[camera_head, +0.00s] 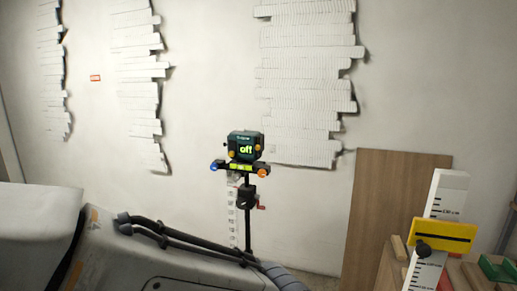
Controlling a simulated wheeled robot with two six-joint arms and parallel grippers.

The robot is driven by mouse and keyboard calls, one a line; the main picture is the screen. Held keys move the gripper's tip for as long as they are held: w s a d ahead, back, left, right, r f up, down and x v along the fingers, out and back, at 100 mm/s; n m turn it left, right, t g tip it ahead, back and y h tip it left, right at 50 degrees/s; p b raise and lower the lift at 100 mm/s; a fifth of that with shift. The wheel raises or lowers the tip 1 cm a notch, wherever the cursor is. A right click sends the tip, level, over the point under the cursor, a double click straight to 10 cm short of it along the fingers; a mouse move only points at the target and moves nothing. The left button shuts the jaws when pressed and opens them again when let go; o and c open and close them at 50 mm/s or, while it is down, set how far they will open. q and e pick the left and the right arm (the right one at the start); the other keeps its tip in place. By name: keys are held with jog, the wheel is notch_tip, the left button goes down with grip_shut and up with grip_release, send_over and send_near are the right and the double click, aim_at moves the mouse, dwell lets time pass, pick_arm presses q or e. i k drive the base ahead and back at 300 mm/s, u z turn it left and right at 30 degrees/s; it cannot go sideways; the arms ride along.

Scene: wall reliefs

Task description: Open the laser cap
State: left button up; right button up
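The laser device (245,145) is a dark teal box on a black stand in the middle of the view, in front of the wall. A green "off" shows on its front face. Small orange parts sit at its lower left and right. Below it is a mount bar with yellow-green vials, a blue knob (214,165) on the left end and an orange knob (263,171) on the right end. I cannot make out the cap as a separate part. Neither of my grippers is in view.
Stacked white relief panels (305,80) hang on the wall. A brown board (385,205) leans at the right. A white graduated staff (438,215) with a yellow slider (444,235) stands at the front right, near wooden blocks. A small red sign (95,78) is on the wall.

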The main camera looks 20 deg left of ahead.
aim_at(260, 145)
jog(key=u, duration=2)
jog(key=i, duration=1.25)
jog(key=z, duration=2)
